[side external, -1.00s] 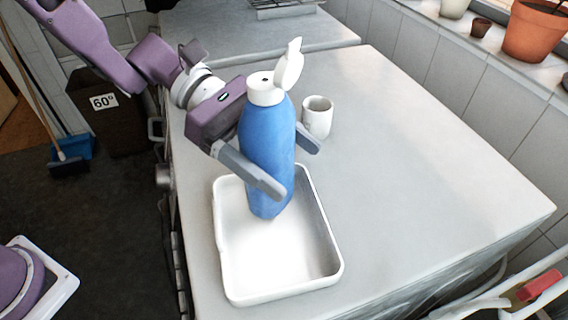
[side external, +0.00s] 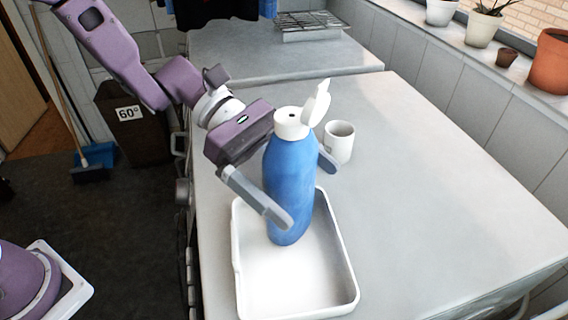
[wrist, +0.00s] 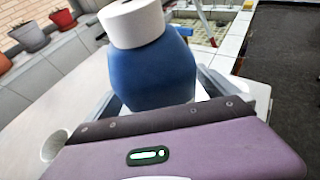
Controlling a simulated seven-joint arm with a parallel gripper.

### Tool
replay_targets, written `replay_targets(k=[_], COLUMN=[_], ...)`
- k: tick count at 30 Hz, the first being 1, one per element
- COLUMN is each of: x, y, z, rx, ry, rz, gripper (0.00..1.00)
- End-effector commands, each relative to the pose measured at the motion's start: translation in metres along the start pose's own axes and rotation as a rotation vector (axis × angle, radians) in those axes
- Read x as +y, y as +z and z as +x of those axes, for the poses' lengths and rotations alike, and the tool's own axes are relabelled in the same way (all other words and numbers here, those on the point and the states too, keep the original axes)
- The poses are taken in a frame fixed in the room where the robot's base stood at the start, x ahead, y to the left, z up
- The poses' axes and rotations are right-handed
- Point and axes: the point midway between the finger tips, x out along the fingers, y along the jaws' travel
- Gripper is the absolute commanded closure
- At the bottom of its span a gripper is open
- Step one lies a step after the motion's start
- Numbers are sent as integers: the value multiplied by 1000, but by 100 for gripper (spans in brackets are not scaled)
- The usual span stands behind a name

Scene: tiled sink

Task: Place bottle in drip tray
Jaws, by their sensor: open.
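The blue bottle (side external: 290,185) has a white cap (side external: 293,123) with its lid flipped open. It stands upright inside the white drip tray (side external: 352,268), toward the tray's far end. My gripper (side external: 309,190) is open, with one finger on each side of the bottle's body. The near finger crosses in front of the bottle, and the far finger shows partly behind it.
A white cup (side external: 339,142) stands on the counter (side external: 440,200) just beyond the tray. A metal rack (side external: 310,25) is on the farther counter. Plant pots (side external: 550,62) line the ledge at upper right. The counter right of the tray is clear.

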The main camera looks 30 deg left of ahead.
Motion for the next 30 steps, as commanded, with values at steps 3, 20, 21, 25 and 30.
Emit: replay_targets(k=[3, 20, 21, 25, 30], x=[2, 0, -2, -40, -132], y=[-1, -1, 0, 10, -4], z=[-34, -109, -109, -112, -145], rx=[2, 2, 8, 153, 612], ry=[10, 1, -2, -63, -245], rz=[0, -2, 8, 212, 810], gripper=[2, 2, 2, 2, 2])
